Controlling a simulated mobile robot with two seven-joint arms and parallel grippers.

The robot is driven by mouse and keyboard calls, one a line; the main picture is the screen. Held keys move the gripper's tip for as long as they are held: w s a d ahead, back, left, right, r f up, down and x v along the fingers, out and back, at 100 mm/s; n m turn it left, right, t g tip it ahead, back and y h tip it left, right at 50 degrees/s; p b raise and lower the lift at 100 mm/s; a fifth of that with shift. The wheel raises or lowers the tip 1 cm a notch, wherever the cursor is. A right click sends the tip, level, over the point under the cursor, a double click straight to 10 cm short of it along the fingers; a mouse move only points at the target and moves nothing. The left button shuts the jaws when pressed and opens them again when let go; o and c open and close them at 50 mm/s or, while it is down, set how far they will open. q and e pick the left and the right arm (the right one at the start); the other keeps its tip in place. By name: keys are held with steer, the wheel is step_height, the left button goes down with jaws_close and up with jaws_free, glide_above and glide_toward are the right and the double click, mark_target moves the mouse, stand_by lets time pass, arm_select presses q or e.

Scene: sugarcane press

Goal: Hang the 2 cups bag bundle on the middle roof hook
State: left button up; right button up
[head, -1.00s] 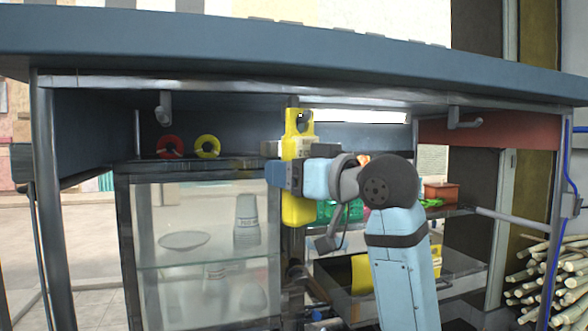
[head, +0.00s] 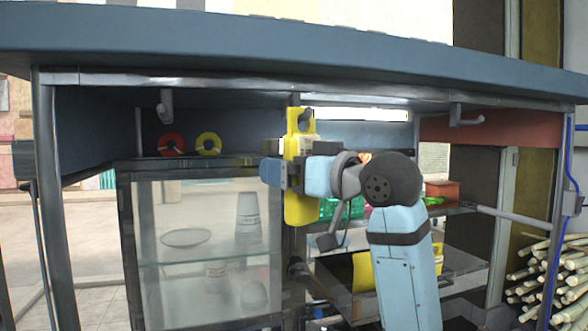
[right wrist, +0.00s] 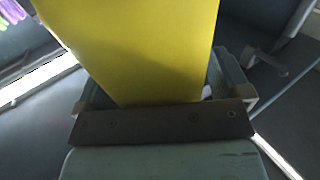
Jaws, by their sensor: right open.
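The yellow cups bag bundle (head: 299,208) is upright under the roof's middle, with a pale printed label partly hidden by my gripper. The grey middle roof hook (head: 306,116) shows at the hole in the bundle's top and seems to pass through it; I cannot tell whether it bears the weight. My right gripper (head: 288,173) is open around the bundle's middle, with its jaws still at either side. In the right wrist view the yellow bundle (right wrist: 150,45) stands between the spread fingers (right wrist: 160,95). My left gripper is out of view.
A left roof hook (head: 166,106) and a right roof hook (head: 464,117) are empty. Red (head: 171,145) and yellow (head: 208,145) rings sit on the glass cabinet (head: 128,240) at left. A green basket (head: 327,209) is behind my arm. Sugarcane stalks (head: 535,275) lie at right.

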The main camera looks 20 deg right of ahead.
steer(key=b+v, duration=0.4)
steer(key=v, duration=0.9)
steer(key=w+f+m+h, duration=0.1)
steer(key=w+f, duration=0.3)
steer(key=f, duration=0.4)
steer(key=w+f+m+h, duration=0.1)
steer(key=w+f+m, duration=0.1)
steer(key=w+f, duration=0.45)
step_height(320, 180, down, 25)
steer(key=m+g+h, duration=0.2)
steer(key=h, duration=0.1)
steer(key=s+f+g+h, duration=0.1)
steer(key=s+f, duration=0.5)
steer(key=f, duration=0.5)
steer(key=s+f, duration=0.6)
steer(key=f, duration=0.6)
steer(key=s+a+f+n+g, duration=0.1)
steer(key=s+a+f, duration=0.1)
steer(key=s+f, duration=0.9)
steer(key=s, duration=0.4)
steer(key=shift+a+f+n+g+h, duration=0.25)
steer(key=shift+f+n+g+h, duration=0.05)
